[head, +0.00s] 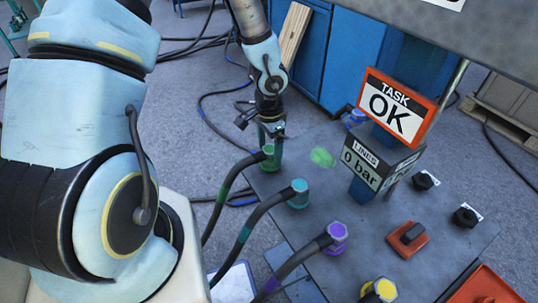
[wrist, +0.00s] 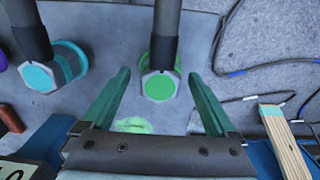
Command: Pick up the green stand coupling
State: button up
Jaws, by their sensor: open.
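The green coupling (wrist: 160,86) shows in the wrist view as a round light-green cap with a grey rim, with a dark hose leading from it. In the head view the green coupling (head: 268,151) stands at the table's far-left edge, partly hidden by my gripper. My gripper (head: 271,130) is above it, pointing down. In the wrist view my gripper (wrist: 158,76) is open, with one teal finger on each side of the coupling and a visible gap to each. I cannot tell the height between fingertips and coupling.
A teal coupling (head: 298,192) with its hose stands close by, then a purple one (head: 336,236) and a yellow one (head: 381,289). A flat green patch (head: 322,157) marks the table (head: 300,226). A sign post (head: 362,190) stands to the right.

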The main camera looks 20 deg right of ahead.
grip_shut()
dwell(0.8)
